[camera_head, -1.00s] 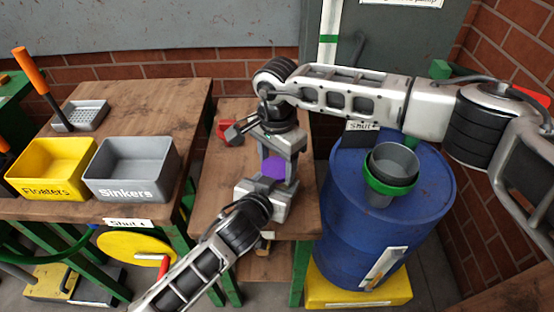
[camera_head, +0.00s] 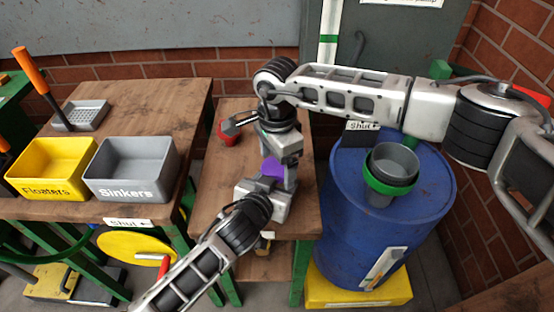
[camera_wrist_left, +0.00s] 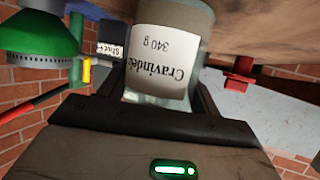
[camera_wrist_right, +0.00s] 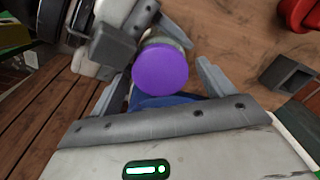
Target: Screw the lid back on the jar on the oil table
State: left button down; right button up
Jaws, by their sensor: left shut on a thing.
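The jar (camera_wrist_left: 172,50), clear with a white label, stands between the fingers of my left gripper in the left wrist view. My left gripper (camera_head: 265,190) is shut on it at the wooden oil table (camera_head: 218,190). The purple lid (camera_wrist_right: 160,69) sits at the jar's top in the right wrist view; whether it is threaded on cannot be told. It also shows in the head view (camera_head: 273,168). My right gripper (camera_head: 277,165) points down over the lid. Its fingers stand apart on either side, with gaps visible in the right wrist view. The left gripper hides most of the jar in the head view.
A red object (camera_head: 228,133) lies on the table left of my right gripper. A blue drum (camera_head: 350,215) with a grey and green funnel (camera_head: 390,172) stands close on the right. Yellow (camera_head: 48,182) and grey (camera_head: 132,180) bins sit on the left table.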

jog(key=shift+r, duration=0.15)
notch_tip(320, 180, up, 4)
jog(key=shift+r, duration=0.15)
jog(key=o, duration=0.4)
notch_tip(320, 180, up, 12)
dwell(0.6)
pick_arm(q)
jog(key=shift+c, duration=1.2)
grip_release()
